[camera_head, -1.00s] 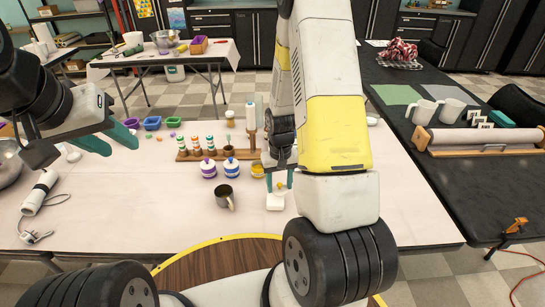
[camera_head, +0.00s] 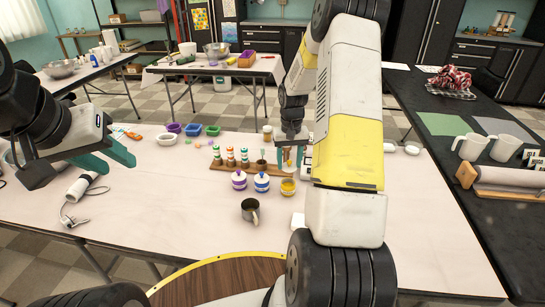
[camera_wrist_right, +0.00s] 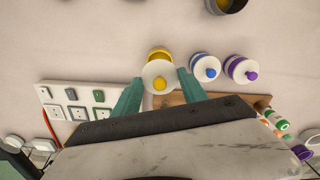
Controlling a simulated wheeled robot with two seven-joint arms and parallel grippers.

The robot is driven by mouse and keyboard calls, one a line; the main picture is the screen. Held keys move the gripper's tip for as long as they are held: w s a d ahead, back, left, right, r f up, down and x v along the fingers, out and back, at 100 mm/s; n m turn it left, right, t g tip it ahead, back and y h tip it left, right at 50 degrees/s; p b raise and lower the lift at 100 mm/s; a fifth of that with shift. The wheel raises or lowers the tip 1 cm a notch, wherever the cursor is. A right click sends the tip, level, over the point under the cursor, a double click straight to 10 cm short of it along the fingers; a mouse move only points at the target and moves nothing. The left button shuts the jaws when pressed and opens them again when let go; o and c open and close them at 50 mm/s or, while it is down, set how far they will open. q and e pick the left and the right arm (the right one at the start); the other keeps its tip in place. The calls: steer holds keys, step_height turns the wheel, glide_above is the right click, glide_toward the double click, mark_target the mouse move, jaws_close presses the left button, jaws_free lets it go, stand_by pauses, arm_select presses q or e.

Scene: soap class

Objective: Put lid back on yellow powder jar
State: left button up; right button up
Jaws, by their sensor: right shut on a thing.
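The yellow powder jar (camera_head: 288,188) stands open on the table, right of the purple-striped jar (camera_head: 239,180) and blue-striped jar (camera_head: 262,182). My right gripper (camera_head: 291,158) is shut on the lid, a white disc with a yellow knob, held above and just behind the jar in the head view. In the right wrist view the lid (camera_wrist_right: 158,75) sits between the teal fingertips and overlaps part of the yellow jar (camera_wrist_right: 160,52); it looks offset from the opening. My left gripper (camera_head: 105,158) is open and empty over the table's left side.
A wooden rack (camera_head: 235,166) with small bottles stands behind the jars. A dark mug (camera_head: 250,211) and a white square piece (camera_head: 298,220) are in front. A white switch-like panel (camera_wrist_right: 75,100) lies beside the jar.

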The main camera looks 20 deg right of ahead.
steer(key=shift+f, duration=3)
steer(key=shift+f, duration=0.15)
steer(key=o, duration=1.9)
steer(key=shift+c, duration=0.2)
steer(key=shift+r, duration=3.55)
steer(key=shift+c, duration=0.5)
jaws_close()
